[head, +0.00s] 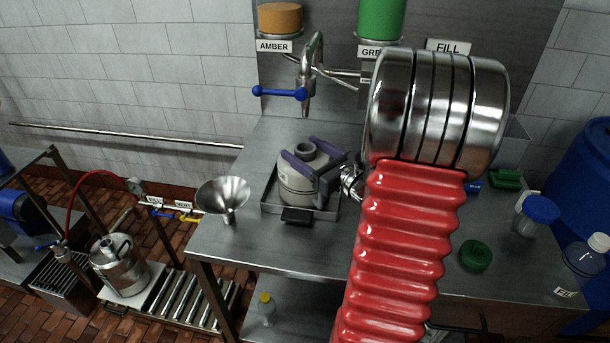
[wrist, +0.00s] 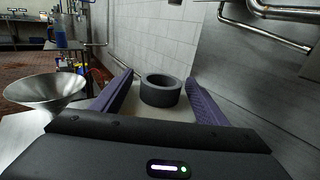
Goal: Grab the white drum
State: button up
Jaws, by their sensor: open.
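The white drum (head: 297,194) sits upright in a shallow metal tray (head: 271,203) on the steel table, with a dark grey ring-shaped cap on top. In the wrist view the cap (wrist: 160,92) stands between my fingers, with part of the pale drum top (wrist: 150,114) below it. My gripper (head: 299,148) is open, and its two purple fingers lie on either side of the cap, at the drum's upper part. It also shows in the wrist view (wrist: 159,76). I cannot tell whether the fingers touch the drum. The gripper body hides the drum's right side.
A metal funnel (head: 223,196) stands left of the tray. A tap with a blue handle (head: 279,92) hangs behind it. A green lid (head: 475,256), a blue-capped jar (head: 537,215) and a bottle (head: 587,255) are at the right. The table front is clear.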

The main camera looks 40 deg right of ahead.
jog(key=shift+c, duration=0.4)
grip_shut()
dwell(0.4)
jog(key=shift+r, duration=0.15)
